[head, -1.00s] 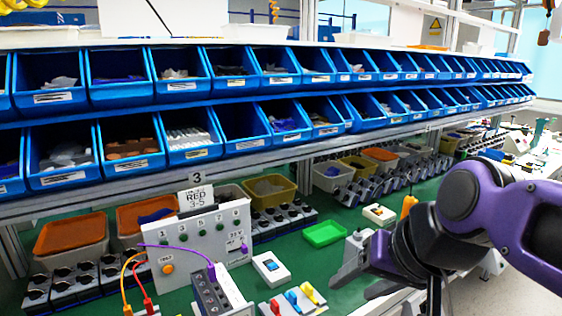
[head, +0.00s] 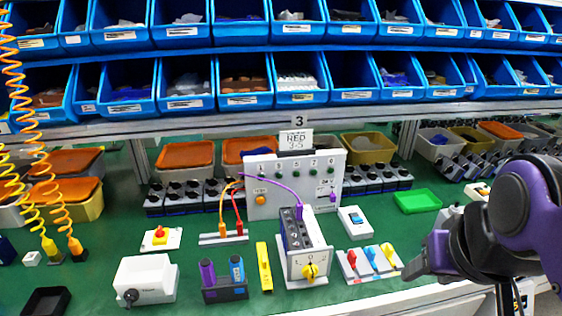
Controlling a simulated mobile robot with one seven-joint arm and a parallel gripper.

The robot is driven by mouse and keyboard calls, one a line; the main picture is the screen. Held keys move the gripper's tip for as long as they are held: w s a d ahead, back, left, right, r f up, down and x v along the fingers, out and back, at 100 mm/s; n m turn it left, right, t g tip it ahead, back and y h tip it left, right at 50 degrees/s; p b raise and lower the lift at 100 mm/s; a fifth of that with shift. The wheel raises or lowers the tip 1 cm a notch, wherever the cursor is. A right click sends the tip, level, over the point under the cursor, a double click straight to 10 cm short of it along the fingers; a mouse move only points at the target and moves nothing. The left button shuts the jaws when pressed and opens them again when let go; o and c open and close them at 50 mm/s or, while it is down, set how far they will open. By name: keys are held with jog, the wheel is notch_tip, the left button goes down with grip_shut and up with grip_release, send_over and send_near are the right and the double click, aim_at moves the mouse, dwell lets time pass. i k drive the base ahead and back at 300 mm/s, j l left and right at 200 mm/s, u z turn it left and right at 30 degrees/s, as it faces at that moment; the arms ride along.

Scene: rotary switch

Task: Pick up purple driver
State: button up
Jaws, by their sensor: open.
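The purple driver (head: 208,273) stands upright in a dark holder (head: 226,292) near the front edge of the green bench, left of centre. A blue driver (head: 237,268) stands beside it in the same holder. My gripper (head: 418,264) is at the right, well away from the holder, in front of the bench edge. It is open and empty, with its fingers pointing left. The lower part of the purple driver is hidden in the holder.
A white box with a yellow rotary knob (head: 310,271), a yellow tool (head: 264,267) and a base with coloured levers (head: 370,262) lie between my gripper and the holder. A white box with a black knob (head: 146,281) stands left of the holder. Blue bins (head: 130,93) line the back.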

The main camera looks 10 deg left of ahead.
aim_at(206, 269)
jog(key=u, duration=1.35)
jog(key=j, duration=0.25)
jog(key=i+j+z, duration=0.15)
jog(key=k+j, duration=0.1)
jog(key=k, duration=0.25)
